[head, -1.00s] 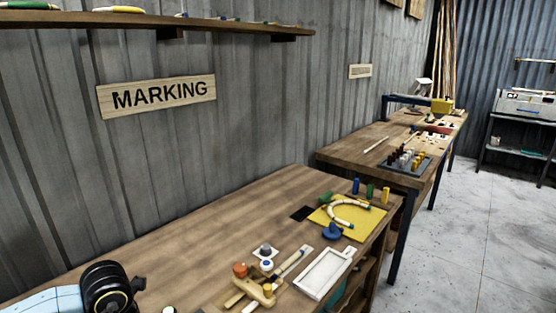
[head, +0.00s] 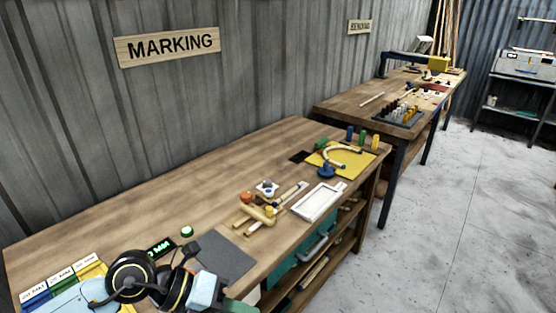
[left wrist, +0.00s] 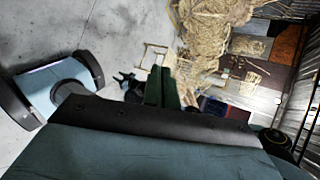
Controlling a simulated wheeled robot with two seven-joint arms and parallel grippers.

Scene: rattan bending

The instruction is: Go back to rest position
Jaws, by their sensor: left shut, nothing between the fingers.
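My left gripper (left wrist: 162,88) shows in the left wrist view. Its two dark green fingers are together with nothing between them, and it points out over the grey floor, clear of any surface. In the head view parts of my arm, light blue with black joints, cover the near left corner of the marking table (head: 100,215). My right gripper is not in view.
The marking table holds a wooden tool (head: 258,212), a white tray (head: 318,202), a yellow board with a curved piece (head: 365,160) and a grey mat (head: 222,258). Another bench (head: 345,108) stands beyond. Floor (head: 450,220) at right is clear. Straw bundles (left wrist: 215,20) show in the wrist view.

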